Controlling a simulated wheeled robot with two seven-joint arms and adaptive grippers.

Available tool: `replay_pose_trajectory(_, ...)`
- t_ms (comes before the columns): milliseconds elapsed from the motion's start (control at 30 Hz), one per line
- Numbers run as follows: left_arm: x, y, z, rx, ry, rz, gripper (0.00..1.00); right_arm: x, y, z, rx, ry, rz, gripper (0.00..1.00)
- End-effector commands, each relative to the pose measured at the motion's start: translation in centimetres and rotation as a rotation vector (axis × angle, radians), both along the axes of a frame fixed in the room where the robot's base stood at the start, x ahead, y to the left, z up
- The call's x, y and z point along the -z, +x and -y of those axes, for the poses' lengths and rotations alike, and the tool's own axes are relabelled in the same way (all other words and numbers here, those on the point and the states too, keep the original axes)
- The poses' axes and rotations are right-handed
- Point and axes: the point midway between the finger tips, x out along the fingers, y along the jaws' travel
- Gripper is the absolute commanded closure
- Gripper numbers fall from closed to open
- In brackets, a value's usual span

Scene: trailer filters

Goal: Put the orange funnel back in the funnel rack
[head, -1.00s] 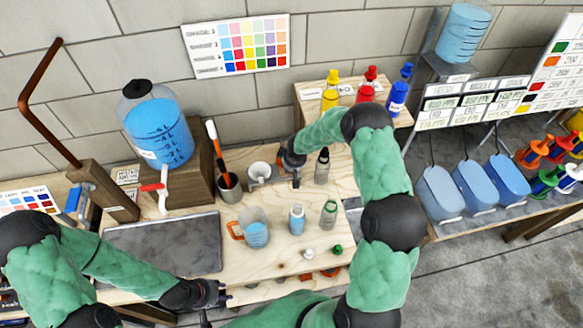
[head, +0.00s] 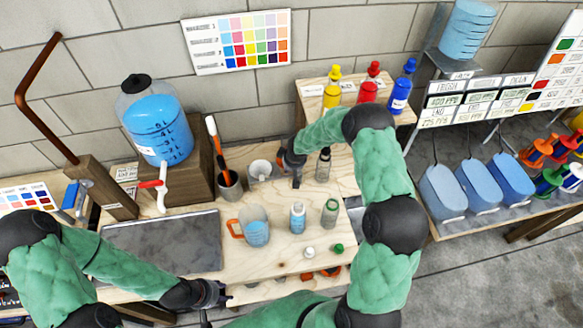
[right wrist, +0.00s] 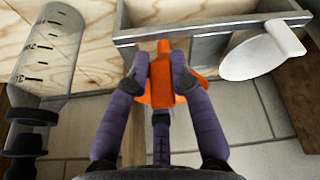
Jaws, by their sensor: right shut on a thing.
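The orange funnel (right wrist: 158,92) is between the fingers of my right gripper (right wrist: 160,75), which is shut on it. In the right wrist view its orange part reaches the edge of the grey funnel rack (right wrist: 200,32); I cannot tell whether it sits in a slot. A white funnel (right wrist: 262,55) is at the rack's right side there. In the head view the white funnel (head: 260,170) is just left of my right gripper (head: 290,167), and the orange funnel is hidden. My left gripper (head: 215,293) is low at the table's front edge; its fingers are unclear.
A clear graduated bottle (right wrist: 48,50) stands close on the left in the right wrist view. A jug of blue liquid (head: 254,228) and small bottles (head: 297,217) stand in front.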

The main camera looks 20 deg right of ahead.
Motion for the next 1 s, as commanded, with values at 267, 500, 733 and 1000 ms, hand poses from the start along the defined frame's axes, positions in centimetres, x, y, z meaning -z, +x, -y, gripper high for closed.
replay_pose_trajectory(267,0.0,0.0,0.0,0.000,0.000,0.000,0.60,0.0,0.0,0.0,0.000,0.000,0.000,1.00)
replay_pose_trajectory(500,0.4,0.0,0.0,0.000,0.000,0.000,0.60,0.3,0.0,0.0,0.000,0.000,0.000,1.00)
replay_pose_trajectory(733,0.9,0.0,0.0,0.000,0.000,0.000,0.60,0.7,0.0,0.0,0.000,0.000,0.000,1.00)
replay_pose_trajectory(1000,1.4,0.0,0.0,0.000,0.000,0.000,0.60,1.1,0.0,0.0,0.001,0.000,0.000,1.00)
